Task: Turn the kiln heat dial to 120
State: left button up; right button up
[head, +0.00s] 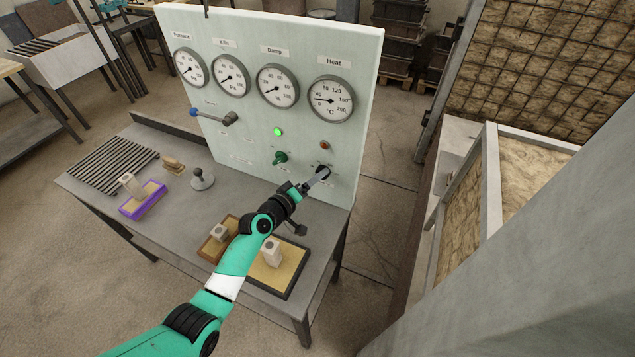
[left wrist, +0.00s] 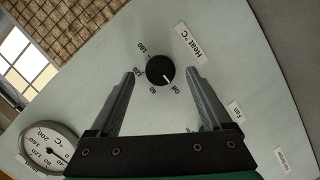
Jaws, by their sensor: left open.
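The heat dial (left wrist: 160,70) is a round black knob on the pale panel, with marks Off, 60, 120 and 180 around it. Its white pointer line faces the Off mark. In the head view the dial (head: 324,172) sits low on the panel's right side, partly covered by my gripper. My left gripper (head: 313,181) is at the panel there. In the left wrist view its open fingers (left wrist: 160,73) stand on either side of the dial, with gaps showing. The heat gauge (head: 331,99) above has its needle toward the low end. My right gripper is not in view.
A green knob (head: 281,158) and a lever with a blue end (head: 212,116) are on the panel to the left. A red lamp (head: 324,145) is above the dial. On the bench below are a sand tray (head: 288,276) with a pale block and a purple-rimmed tray (head: 130,211).

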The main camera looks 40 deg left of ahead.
pick_arm(q)
jog(key=shift+x, duration=0.8)
grip_shut()
